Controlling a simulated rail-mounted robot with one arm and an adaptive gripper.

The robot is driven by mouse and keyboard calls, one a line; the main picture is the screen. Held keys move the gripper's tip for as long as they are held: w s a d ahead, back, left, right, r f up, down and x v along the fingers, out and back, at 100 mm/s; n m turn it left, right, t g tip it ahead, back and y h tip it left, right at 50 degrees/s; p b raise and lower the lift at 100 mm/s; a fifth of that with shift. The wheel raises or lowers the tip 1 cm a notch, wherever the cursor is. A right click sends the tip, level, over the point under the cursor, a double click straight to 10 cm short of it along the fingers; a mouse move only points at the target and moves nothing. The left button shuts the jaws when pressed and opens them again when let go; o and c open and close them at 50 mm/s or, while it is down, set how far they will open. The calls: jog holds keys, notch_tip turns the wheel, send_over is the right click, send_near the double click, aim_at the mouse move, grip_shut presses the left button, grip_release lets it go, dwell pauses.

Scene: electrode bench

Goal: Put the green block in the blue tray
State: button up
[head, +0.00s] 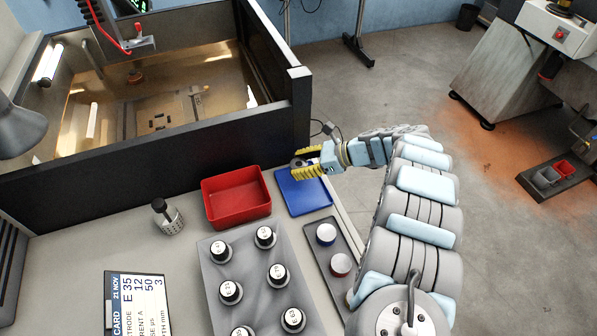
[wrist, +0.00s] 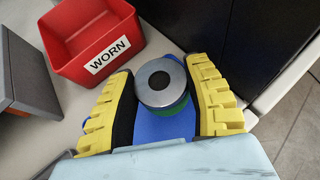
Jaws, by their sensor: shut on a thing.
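My gripper (head: 306,164) has yellow ribbed fingers and is over the far part of the blue tray (head: 304,200) in the head view. In the wrist view my gripper (wrist: 165,92) is shut on the green block (wrist: 182,107), a short round piece with a grey metal ring-shaped top. The block's green side shows only as a thin band. Blue of the tray (wrist: 160,128) shows below it between the fingers. The block appears held over the tray; whether it touches the floor of the tray I cannot tell.
A red bin (head: 237,196) marked WORN stands left of the tray. The machine's dark wall (head: 300,100) rises behind; the bench edge is close on the right.

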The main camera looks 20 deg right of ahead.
jog(key=shift+w+f, duration=0.1)
jog(key=shift+f, duration=0.1)
jog(key=shift+w+f, duration=0.2)
jog(key=shift+f, duration=0.05)
jog(key=shift+f+b, duration=0.3)
jog(key=shift+f, duration=1.1)
jog(key=shift+f, duration=0.2)
jog(key=o, duration=1.1)
jog(key=shift+o, duration=0.2)
jog(key=shift+r, duration=0.2)
jog(key=v, duration=1.2)
